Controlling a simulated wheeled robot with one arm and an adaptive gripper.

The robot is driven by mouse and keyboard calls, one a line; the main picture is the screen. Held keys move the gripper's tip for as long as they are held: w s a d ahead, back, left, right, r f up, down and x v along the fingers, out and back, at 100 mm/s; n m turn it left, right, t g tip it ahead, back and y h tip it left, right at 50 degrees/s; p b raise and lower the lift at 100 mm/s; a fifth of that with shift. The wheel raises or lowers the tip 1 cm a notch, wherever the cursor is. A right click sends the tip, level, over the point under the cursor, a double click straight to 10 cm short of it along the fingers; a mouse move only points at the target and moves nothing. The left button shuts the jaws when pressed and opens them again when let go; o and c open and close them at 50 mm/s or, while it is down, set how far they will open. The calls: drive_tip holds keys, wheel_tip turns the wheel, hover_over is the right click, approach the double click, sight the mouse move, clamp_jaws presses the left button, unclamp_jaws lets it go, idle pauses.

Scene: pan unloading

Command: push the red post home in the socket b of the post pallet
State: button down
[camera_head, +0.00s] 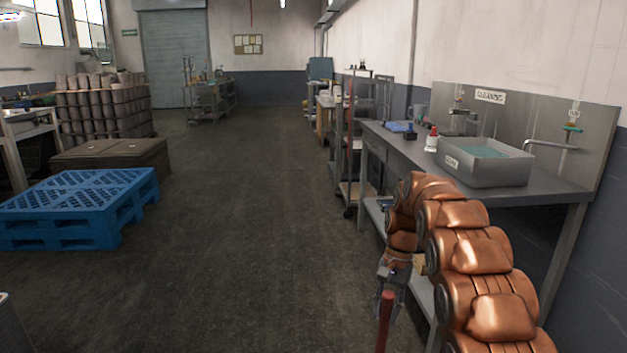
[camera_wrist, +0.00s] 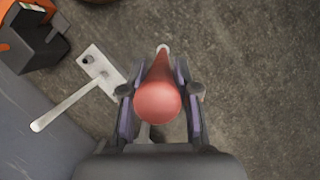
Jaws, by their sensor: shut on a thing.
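The red post (camera_head: 384,322) hangs down from my gripper (camera_head: 391,285) at the lower middle of the head view, and its lower end is out of frame there. In the wrist view the red post (camera_wrist: 157,100) stands between both fingers of my gripper (camera_wrist: 160,95), seen nearly end-on, and the fingers are shut on it. A pale rounded piece (camera_wrist: 163,47) shows at its far end. A pale metal plate (camera_wrist: 98,66) with a dark hole and a bar lies on the floor at its left, perhaps part of the post pallet. I cannot tell which socket is b, nor whether the post is seated.
A grey bench (camera_head: 400,142) with a sink basin (camera_head: 483,168) stands at the right, beside my arm. A blue pallet (camera_head: 80,195) lies at the left, with a dark chest (camera_head: 110,157) behind it. The floor between is clear.

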drive_tip(key=s+r+n+h+p, duration=0.1)
drive_tip(key=s+r+n+p, duration=0.1)
drive_tip(key=r+p, duration=0.4)
drive_tip(key=s+r+n+h+p, duration=0.1)
drive_tip(key=r+n+p, duration=0.3)
drive_tip(key=p, duration=0.9)
wheel_tip(320, 180, up, 4)
drive_tip(key=shift+s+d+f+g, duration=0.25)
drive_tip(key=shift+s+d+g, duration=0.1)
drive_tip(key=shift+d+g, duration=0.1)
drive_tip(key=shift+a, duration=0.1)
